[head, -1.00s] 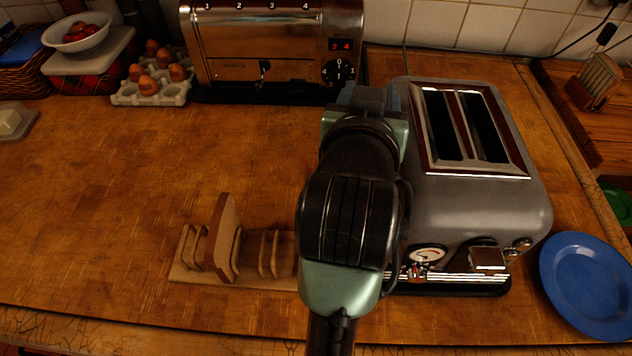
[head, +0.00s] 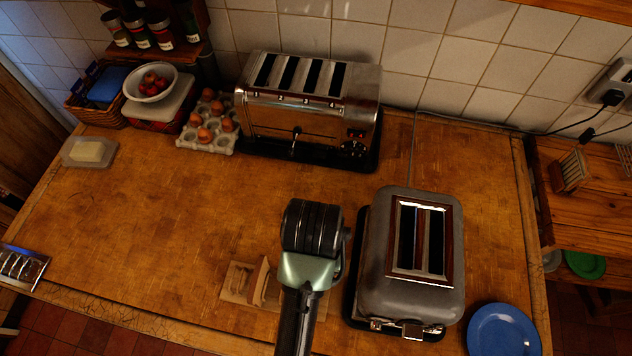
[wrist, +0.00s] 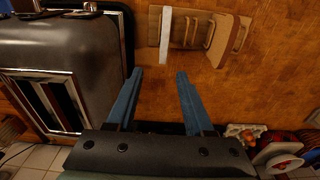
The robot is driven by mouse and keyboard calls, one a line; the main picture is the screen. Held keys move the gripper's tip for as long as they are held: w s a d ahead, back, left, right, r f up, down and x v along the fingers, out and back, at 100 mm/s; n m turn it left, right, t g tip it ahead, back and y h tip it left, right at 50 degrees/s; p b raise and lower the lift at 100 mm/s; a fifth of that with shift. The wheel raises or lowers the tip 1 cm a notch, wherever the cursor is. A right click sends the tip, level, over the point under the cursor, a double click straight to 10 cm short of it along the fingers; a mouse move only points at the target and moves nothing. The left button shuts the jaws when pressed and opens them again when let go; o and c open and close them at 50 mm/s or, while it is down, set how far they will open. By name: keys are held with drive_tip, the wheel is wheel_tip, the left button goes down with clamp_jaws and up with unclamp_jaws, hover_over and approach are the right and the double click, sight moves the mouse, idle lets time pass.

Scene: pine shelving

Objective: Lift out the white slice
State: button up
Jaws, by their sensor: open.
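The white slice (wrist: 165,36) stands edge-on in the wooden toast rack (wrist: 190,30), at the end nearest the grey toaster (wrist: 70,60). A brown slice (wrist: 221,40) stands at the rack's other end. My gripper (wrist: 158,76) is open and empty. In the wrist view its two blue fingers point toward the rack, with the white slice just beyond the gap between their tips. In the head view the rack (head: 236,287) and brown slice (head: 259,280) show left of my arm. My arm hides the white slice and the fingertips there.
The grey toaster (head: 376,255) stands close right of my arm, with a blue plate (head: 500,330) beside it. A larger steel toaster (head: 300,100) and an egg tray (head: 210,120) stand at the back. The counter left of the rack is clear.

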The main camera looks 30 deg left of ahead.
drive_tip(key=shift+g, duration=0.4)
drive_tip(key=f, duration=0.2)
drive_tip(key=s+f+b, duration=0.1)
drive_tip(key=f, duration=0.3)
drive_tip(key=shift+s, duration=0.3)
drive_tip(key=shift+s+f+p, duration=0.1)
drive_tip(key=shift+f+p, duration=0.55)
drive_tip(key=shift+f, duration=2.4)
drive_tip(key=shift+a, duration=0.1)
clamp_jaws()
